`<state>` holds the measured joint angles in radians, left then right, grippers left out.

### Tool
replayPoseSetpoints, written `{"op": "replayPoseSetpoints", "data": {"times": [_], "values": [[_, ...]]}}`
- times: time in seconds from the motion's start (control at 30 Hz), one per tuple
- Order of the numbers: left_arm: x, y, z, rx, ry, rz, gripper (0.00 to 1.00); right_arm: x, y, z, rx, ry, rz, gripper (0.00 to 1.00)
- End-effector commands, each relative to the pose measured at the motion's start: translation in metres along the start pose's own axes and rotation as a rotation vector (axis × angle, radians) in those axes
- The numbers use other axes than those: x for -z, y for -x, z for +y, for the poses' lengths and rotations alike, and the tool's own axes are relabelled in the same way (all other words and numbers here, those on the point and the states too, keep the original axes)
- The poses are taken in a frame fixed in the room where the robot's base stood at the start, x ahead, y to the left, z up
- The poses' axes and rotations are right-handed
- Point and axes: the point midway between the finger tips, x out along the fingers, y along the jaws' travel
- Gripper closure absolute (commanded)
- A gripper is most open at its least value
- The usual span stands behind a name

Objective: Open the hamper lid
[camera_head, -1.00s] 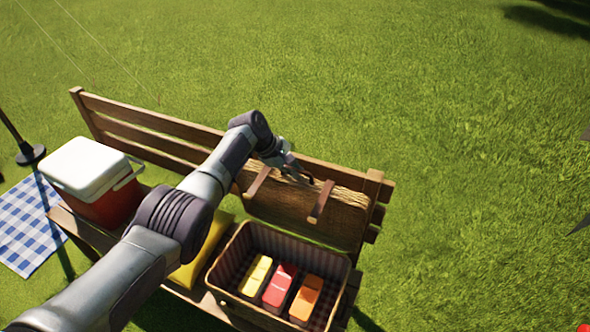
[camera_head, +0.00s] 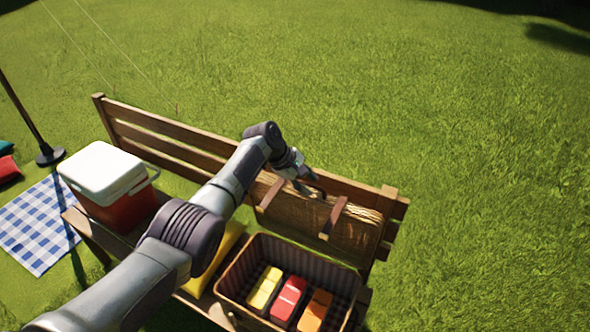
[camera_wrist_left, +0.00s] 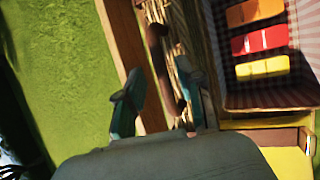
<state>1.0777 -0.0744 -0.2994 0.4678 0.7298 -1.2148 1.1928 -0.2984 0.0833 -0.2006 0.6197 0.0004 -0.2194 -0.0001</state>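The wicker hamper (camera_head: 228,284) sits open on the bench seat; its lined inside shows. Its woven lid (camera_head: 309,218), with two brown straps, is raised and leans back by the bench's backrest. My left gripper (camera_head: 316,187) is at the lid's upper edge, between the straps. In the left wrist view its two teal fingers (camera_wrist_left: 158,102) are spread apart, with the lid's edge and a brown strap (camera_wrist_left: 163,70) just beyond them. I cannot tell whether they touch the lid. My right gripper is not in view.
Yellow (camera_head: 264,287), red (camera_head: 288,298) and orange (camera_head: 315,311) items lie in the hamper. A red cooler with a white lid (camera_head: 103,172) stands left on the bench (camera_head: 165,137). A yellow thing (camera_head: 221,248) lies beside the hamper, partly behind my arm. Open grass lies behind.

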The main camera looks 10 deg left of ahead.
Motion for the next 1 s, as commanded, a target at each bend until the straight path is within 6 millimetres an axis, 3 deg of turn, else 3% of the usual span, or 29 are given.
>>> {"op": "replayPoseSetpoints", "data": {"times": [0.17, 0.4, 0.6, 1.0], "values": [[0.001, 0.021, -0.001, -0.003, 0.000, 0.002, 0.63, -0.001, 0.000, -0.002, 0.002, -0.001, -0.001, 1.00], [0.001, 0.072, 0.000, -0.005, -0.001, 0.005, 0.63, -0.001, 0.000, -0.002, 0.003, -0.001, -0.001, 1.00], [0.000, 0.101, -0.001, -0.002, 0.001, 0.003, 0.63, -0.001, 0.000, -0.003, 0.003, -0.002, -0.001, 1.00], [0.000, 0.112, -0.001, 0.000, 0.002, 0.003, 0.63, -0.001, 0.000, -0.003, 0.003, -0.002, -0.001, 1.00]]}}
